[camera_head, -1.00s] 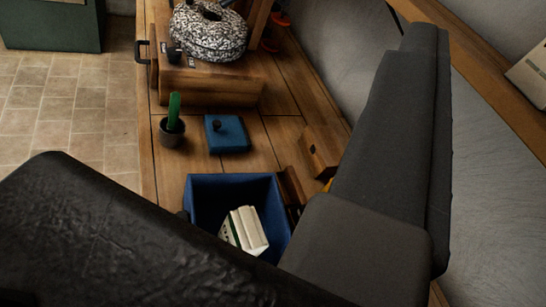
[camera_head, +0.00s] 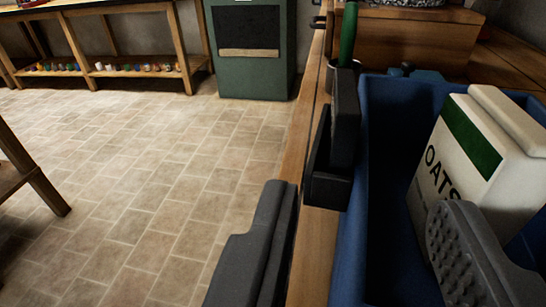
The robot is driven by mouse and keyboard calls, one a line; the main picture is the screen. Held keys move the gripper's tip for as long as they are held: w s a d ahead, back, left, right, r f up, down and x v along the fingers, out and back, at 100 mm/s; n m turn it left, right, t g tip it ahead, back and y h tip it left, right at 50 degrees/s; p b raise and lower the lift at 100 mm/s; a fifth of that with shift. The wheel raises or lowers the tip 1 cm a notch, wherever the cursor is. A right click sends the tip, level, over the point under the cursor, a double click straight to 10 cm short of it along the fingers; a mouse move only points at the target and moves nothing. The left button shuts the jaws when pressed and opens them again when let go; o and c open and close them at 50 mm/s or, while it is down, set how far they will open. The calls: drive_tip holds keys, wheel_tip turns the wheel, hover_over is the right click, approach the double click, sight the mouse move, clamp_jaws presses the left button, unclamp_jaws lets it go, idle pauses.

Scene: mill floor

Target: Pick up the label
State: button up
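A dark grey slab (camera_head: 345,118) stands upright in a black holder (camera_head: 325,188) on the outer left side of the blue bin (camera_head: 350,250). It may be the label, but no writing shows on it. My gripper (camera_head: 365,255) is open and empty. One grey finger is left of the bin wall, and the other, ridged finger is over the inside of the bin. The slab and holder are farther ahead, between the fingers in the picture. I cannot tell whether a finger touches anything.
A white OATS carton (camera_head: 450,155) with a green band leans in the bin, partly behind my right finger. A green rod (camera_head: 348,35) stands behind the slab. A wooden bench edge (camera_head: 314,240) runs along the left. A green cabinet (camera_head: 249,72) stands beyond open tiled floor.

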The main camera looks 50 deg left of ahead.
sight(347, 88)
drive_tip(key=x, duration=0.8)
drive_tip(key=shift+b, duration=0.4)
drive_tip(key=shift+b+x, duration=0.45)
drive_tip(key=shift+x, duration=2.1)
drive_tip(key=shift+s+a+r, duration=0.1)
clamp_jaws()
